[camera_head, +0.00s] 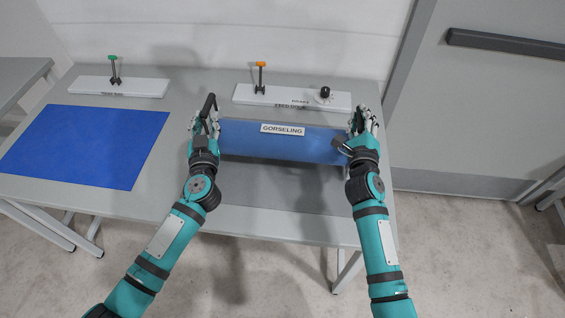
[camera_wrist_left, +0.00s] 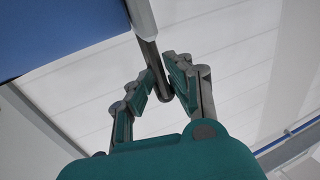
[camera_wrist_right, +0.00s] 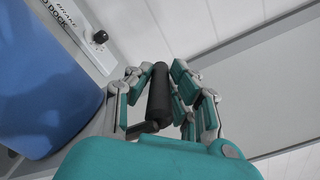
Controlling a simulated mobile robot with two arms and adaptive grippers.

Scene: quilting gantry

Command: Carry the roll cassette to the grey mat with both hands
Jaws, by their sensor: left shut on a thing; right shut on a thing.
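The roll cassette is a blue roll (camera_head: 270,143) with a white label reading GORSELING, lying crosswise over the table's right part. Its shadow falls on the table; I cannot tell its exact height. My left gripper (camera_head: 206,122) is shut on its left-end handle, and the left wrist view shows the fingers (camera_wrist_left: 168,88) around a grey bar. My right gripper (camera_head: 363,125) is shut on its right-end handle, a black grip (camera_wrist_right: 158,95) in the right wrist view.
Behind the roll stands a white dock strip (camera_head: 290,97) with an orange-topped lever (camera_head: 261,72) and a black knob (camera_head: 325,92). The grey table (camera_head: 185,185) is bare between roll and mat.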

